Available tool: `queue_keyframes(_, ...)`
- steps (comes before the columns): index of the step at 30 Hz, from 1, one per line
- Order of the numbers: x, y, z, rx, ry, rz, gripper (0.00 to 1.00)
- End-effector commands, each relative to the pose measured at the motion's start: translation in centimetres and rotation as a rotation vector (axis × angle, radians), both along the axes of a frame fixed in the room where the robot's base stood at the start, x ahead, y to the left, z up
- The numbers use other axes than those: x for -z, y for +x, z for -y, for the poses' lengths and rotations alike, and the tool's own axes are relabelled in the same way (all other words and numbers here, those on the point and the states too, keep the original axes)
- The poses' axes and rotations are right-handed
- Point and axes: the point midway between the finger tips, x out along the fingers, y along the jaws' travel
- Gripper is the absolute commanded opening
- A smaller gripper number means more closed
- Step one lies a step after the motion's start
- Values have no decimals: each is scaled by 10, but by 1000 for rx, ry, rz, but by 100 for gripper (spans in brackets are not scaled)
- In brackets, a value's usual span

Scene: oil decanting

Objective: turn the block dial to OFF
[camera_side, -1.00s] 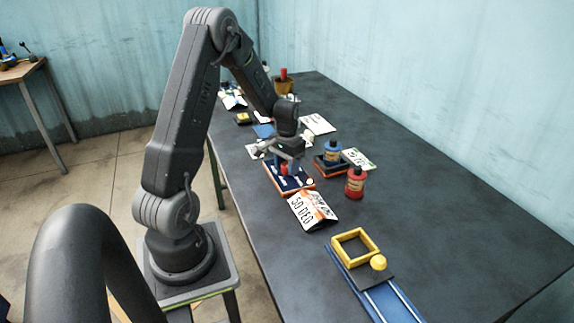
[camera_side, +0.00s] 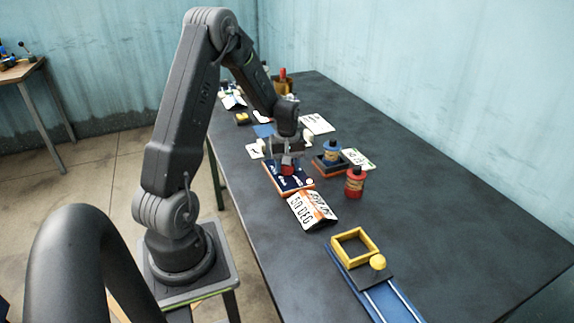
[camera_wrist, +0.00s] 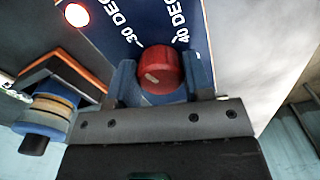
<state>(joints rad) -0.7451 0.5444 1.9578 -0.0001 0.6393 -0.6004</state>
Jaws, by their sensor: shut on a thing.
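The dial is a red round knob (camera_wrist: 161,71) on a dark blue panel (camera_wrist: 112,22) with white degree marks, "30 DEG" and "40 DEG" among them. A small pale line on the knob points to the lower left in the wrist view. My gripper (camera_wrist: 160,85) is shut on the knob, with one blue finger on each side. In the side view my gripper (camera_side: 287,160) is over the block with the blue top (camera_side: 296,182), and the red knob (camera_side: 288,171) shows just under it. No OFF mark can be read in either view.
A yellow frame (camera_side: 354,246) and a yellow ball (camera_side: 378,262) are at the front. The right tabletop is clear.

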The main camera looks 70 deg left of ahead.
Motion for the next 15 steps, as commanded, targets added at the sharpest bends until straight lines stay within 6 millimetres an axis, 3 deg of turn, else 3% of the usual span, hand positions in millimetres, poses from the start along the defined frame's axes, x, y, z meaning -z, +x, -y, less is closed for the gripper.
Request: queue_keyframes(15,0,1,0,-490,1,1,22)
